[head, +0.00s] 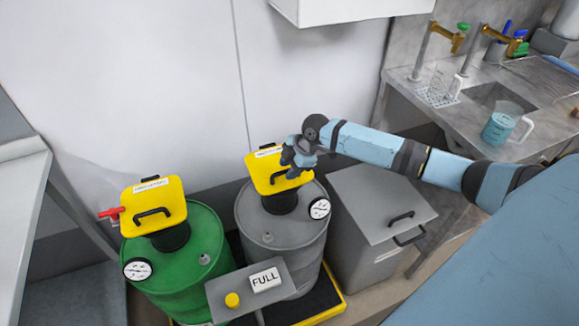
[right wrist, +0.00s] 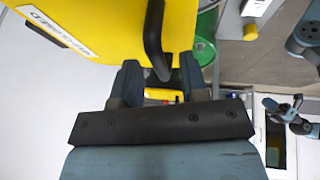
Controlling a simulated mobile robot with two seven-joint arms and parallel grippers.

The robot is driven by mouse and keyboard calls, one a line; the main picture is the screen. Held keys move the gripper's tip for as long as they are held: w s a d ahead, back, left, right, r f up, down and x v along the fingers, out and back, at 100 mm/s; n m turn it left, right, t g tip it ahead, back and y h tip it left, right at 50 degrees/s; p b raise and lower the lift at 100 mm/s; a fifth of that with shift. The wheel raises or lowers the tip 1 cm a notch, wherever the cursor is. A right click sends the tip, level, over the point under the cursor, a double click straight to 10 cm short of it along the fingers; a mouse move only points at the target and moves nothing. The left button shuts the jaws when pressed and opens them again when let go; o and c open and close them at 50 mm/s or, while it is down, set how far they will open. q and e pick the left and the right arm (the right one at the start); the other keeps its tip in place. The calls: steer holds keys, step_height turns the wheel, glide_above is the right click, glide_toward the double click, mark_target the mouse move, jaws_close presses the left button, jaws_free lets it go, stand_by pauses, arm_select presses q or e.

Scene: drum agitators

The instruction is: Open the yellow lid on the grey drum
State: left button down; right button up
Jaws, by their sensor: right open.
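The grey drum (head: 262,222) stands right of the green drum. Its yellow lid (head: 264,165) sits tilted on a black neck, with a black handle. The lid (right wrist: 100,22) and handle (right wrist: 154,42) fill the upper left of the right wrist view. My right gripper (head: 296,158) is at the lid's right side, by the handle. In the right wrist view my right gripper (right wrist: 160,80) is open, and the handle's end shows between the fingers; contact cannot be told. A small blue-grey part, seemingly my left gripper (right wrist: 285,110), shows at that view's right edge; its jaws are unclear.
The green drum (head: 175,262) has its own yellow lid (head: 153,205) and a red valve. A panel with a yellow button and FULL sign (head: 265,280) stands in front. A grey bin (head: 380,215) stands right of the grey drum. The sink counter (head: 450,112) is at upper right.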

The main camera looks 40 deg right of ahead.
jaws_close()
